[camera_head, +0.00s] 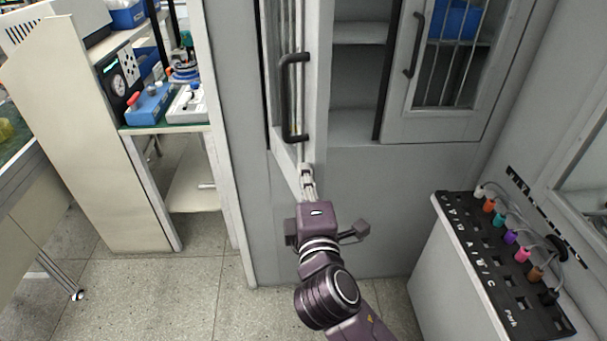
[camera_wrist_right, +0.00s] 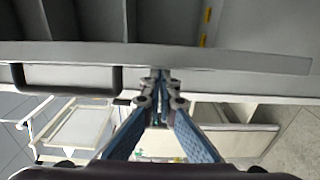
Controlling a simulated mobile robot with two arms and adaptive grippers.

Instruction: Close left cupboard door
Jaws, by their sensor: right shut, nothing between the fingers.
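The left cupboard door (camera_head: 316,75) stands open and shows nearly edge-on in the head view, with a black handle (camera_head: 295,97) on its face. In the right wrist view the door (camera_wrist_right: 225,57) runs across the picture as a grey band, with its handle (camera_wrist_right: 65,80) at the left. My right gripper (camera_head: 306,168) is shut and empty at the door's lower end, below the handle. In the wrist view its fingertips (camera_wrist_right: 160,77) meet at the door's edge; I cannot tell whether they touch it. My left gripper is out of view.
The cupboard's shelves (camera_head: 358,33) show beside the right glazed door (camera_head: 450,70), which has its own handle (camera_head: 414,45). A black panel with coloured plugs (camera_head: 507,260) stands at the right. A workbench (camera_head: 165,128) with instruments is at the left. Floor (camera_head: 190,290) is clear between.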

